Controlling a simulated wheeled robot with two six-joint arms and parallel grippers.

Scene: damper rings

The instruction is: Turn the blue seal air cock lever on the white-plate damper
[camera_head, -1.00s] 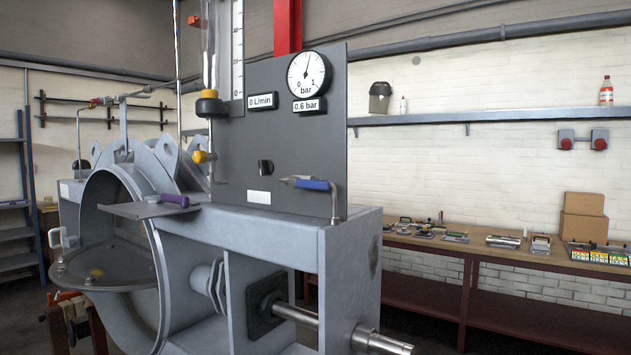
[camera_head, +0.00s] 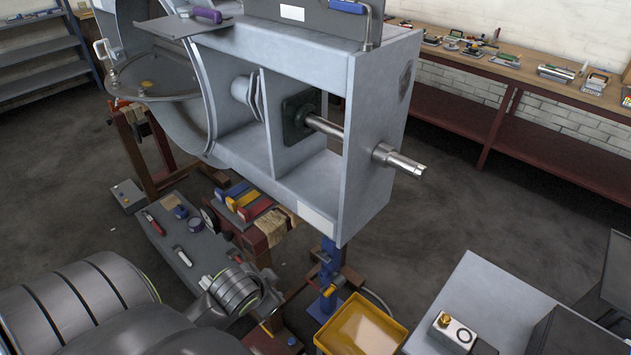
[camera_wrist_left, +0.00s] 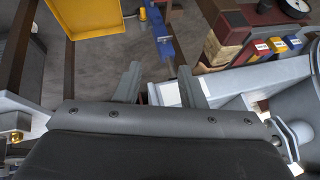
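The grey damper (camera_head: 375,100) fills the upper middle of the head view, with a bare steel shaft end (camera_head: 400,160) sticking out of its right side. The blue lever (camera_head: 347,6) shows at the very top edge, beside a bent grey pipe on the dark panel; most of the panel is cut off. A small white plate (camera_head: 292,13) is on that panel. In the left wrist view my left gripper (camera_wrist_left: 162,80) has its two fingers apart with nothing clearly between them. It is well away from the lever. My right gripper is not in view.
A yellow tray (camera_head: 362,335) and a blue stand (camera_head: 328,280) are below the damper. A grey low bench (camera_head: 185,250) with small tools is at left. A grey table (camera_head: 490,300) stands at lower right, a wooden workbench (camera_head: 500,75) behind. Floor is open at right.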

